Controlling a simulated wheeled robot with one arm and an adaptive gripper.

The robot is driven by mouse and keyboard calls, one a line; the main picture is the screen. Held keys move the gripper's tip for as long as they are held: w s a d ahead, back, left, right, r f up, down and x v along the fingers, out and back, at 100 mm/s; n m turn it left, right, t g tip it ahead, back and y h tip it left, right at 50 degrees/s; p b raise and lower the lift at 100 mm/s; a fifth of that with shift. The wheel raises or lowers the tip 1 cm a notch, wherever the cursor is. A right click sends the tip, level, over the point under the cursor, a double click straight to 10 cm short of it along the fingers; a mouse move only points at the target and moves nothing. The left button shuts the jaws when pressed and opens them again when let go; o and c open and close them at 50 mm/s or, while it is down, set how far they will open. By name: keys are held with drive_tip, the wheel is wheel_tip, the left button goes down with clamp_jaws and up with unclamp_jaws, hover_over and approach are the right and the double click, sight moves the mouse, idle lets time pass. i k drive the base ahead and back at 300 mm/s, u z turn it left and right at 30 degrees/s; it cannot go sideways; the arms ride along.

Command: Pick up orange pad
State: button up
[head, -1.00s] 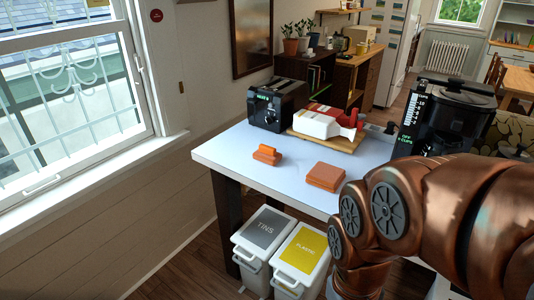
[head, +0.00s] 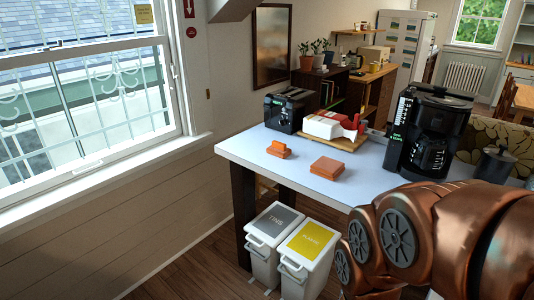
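Two orange things lie on the white table (head: 240,150). One is a small orange block with a raised, lighter orange top (head: 278,150), near the table's left part. The other is a flat, square, darker orange pad (head: 327,167), to its right and a little nearer to me. The two are apart, with bare tabletop between them. My copper-coloured arm fills the lower right of the head view, over the table's near right side. My gripper is not in view.
A black toaster (head: 288,109) and a wooden board (head: 343,142) with red and white items stand at the back. A black coffee maker (head: 432,135) stands at the right. Two bins (head: 305,256) stand under the table's front edge. A window is at the left.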

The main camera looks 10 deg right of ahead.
sight(279, 149)
drive_tip(key=u, duration=0.65)
drive_tip(key=i, duration=0.65)
drive_tip(key=u, duration=0.7)
drive_tip(key=i, duration=0.75)
drive_tip(key=z, duration=0.7)
drive_tip(key=i, duration=0.55)
drive_tip(key=z, duration=0.45)
